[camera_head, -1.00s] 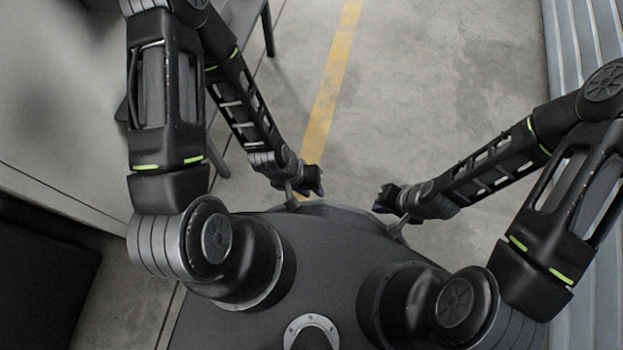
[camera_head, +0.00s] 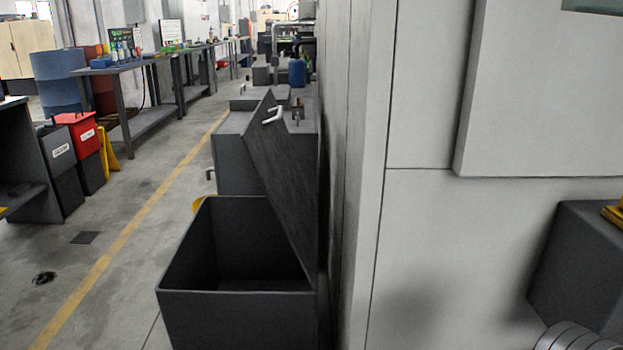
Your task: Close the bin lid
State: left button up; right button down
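The dark grey bin (camera_head: 237,316) stands on the floor against the wall, a little left of the middle of the head view. Its lid (camera_head: 277,180) is up, tilted back toward the wall on the right, with a light handle (camera_head: 273,115) near its top edge. The bin's inside looks empty as far as it shows. Neither of my grippers is in the current view, so their state does not show.
A pale wall (camera_head: 420,250) with a raised panel fills the right side. A dark box (camera_head: 590,265) is at the right edge. A red bin (camera_head: 80,135), a grey bin (camera_head: 60,160) and workbenches (camera_head: 115,75) line the left. The floor with its yellow line (camera_head: 130,230) is mostly clear.

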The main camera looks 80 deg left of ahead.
aim_at(266, 139)
jog(key=u, duration=3)
